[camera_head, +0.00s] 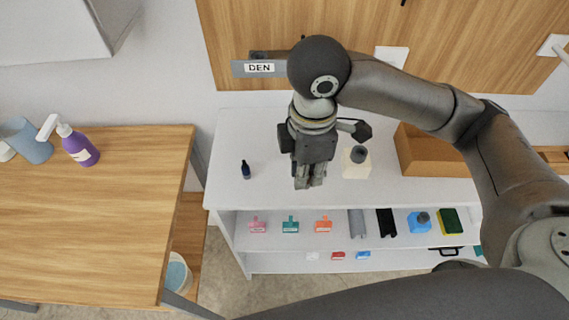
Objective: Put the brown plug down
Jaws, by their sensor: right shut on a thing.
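My right gripper (309,184) points down over the front part of the white shelf unit's top (270,190), left of its middle. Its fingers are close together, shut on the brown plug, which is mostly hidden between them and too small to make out. I cannot tell whether the plug touches the surface. My left gripper is not in view.
A small dark blue bottle (246,170) stands left of my right gripper, and a cream block with a grey round top (356,168) stands right of it. A wooden box (430,155) is further right. Several small items fill the shelf below. A wooden table (90,220) is at left.

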